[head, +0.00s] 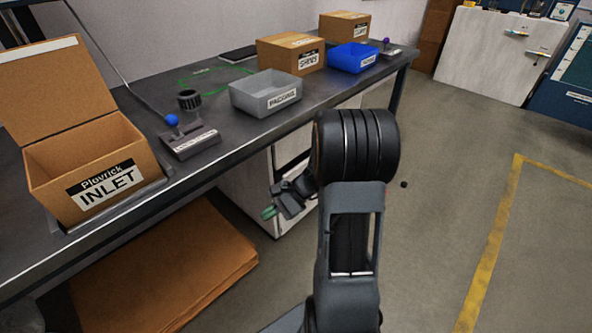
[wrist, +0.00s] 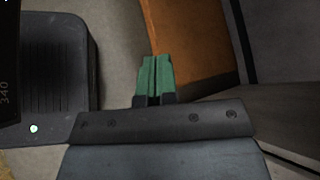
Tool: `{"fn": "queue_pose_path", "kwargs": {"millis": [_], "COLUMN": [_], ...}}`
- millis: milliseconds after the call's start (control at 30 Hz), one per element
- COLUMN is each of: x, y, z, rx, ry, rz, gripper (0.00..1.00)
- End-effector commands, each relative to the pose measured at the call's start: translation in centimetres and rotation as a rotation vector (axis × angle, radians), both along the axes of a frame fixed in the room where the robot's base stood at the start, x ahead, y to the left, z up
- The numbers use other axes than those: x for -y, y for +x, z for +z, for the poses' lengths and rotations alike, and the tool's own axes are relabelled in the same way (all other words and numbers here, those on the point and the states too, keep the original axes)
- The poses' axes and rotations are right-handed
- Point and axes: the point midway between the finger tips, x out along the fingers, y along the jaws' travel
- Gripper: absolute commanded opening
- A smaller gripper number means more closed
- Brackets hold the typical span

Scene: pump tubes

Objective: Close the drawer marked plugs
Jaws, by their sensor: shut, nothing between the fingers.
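No label reading plugs can be read in either view, so I cannot tell which drawer bears it. A white drawer cabinet (head: 258,190) stands under the workbench, partly hidden behind my arm, with a dark gap near its upper right. I cannot tell whether a drawer there is open. My gripper (head: 268,212) is low in front of this cabinet, with green fingertips pointing left. In the wrist view the green fingers (wrist: 153,75) are together and empty. I cannot tell whether they touch the cabinet.
The workbench (head: 215,155) holds an open INLET box (head: 85,180), a grey PACKING bin (head: 265,95), a blue bin (head: 352,58) and cardboard boxes. Flat cardboard (head: 165,265) lies under it. Another white cabinet (head: 495,60) stands at back right.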

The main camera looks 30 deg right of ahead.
Motion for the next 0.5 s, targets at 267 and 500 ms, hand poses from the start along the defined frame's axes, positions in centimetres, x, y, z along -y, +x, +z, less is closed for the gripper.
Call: {"fn": "queue_pose_path", "kwargs": {"millis": [267,500], "x": [12.5,20.2], "y": [4.2,3.1], "z": [-3.5,-7.2], "rx": [-0.045,0.01], "ry": [0.543,0.771], "rz": [-0.709,-1.071], "gripper": [0.0,0.0]}}
